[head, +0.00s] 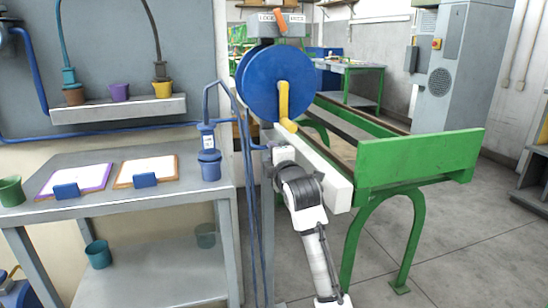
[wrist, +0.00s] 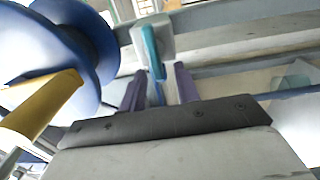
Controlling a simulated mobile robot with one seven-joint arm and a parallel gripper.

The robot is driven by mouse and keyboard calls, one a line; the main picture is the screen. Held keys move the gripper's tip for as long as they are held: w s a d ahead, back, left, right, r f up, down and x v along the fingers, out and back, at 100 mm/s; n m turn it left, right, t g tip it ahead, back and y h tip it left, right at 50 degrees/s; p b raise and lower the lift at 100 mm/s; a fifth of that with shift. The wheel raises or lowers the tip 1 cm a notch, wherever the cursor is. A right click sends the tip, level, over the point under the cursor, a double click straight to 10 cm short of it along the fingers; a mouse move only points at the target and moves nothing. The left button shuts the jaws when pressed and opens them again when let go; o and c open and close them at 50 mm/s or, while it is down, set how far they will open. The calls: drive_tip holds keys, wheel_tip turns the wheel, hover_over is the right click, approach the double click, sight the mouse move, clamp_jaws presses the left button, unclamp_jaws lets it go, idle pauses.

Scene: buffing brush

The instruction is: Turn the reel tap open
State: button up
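The blue reel (head: 262,82) with its yellow crank handle (head: 284,100) stands at the centre of the head view. In the wrist view the reel (wrist: 78,35) and yellow handle (wrist: 40,105) are at the left. A teal lever (wrist: 152,48) on a pale grey body (wrist: 165,38), seemingly the reel tap, shows at the top centre of the wrist view. My gripper (wrist: 158,72) has its two purple fingers apart, with the lever's lower end in line with the gap. I cannot tell whether they touch. In the head view my gripper (head: 272,146) is just below the reel; the tap is not clear there.
A green-ended bench (head: 415,160) stands right of my arm. Blue hoses hang beside the reel post. The floor (head: 470,240) at right is open.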

drive_tip(key=v, duration=1.4)
drive_tip(key=shift+b, duration=0.4)
drive_tip(key=shift+w, duration=0.1)
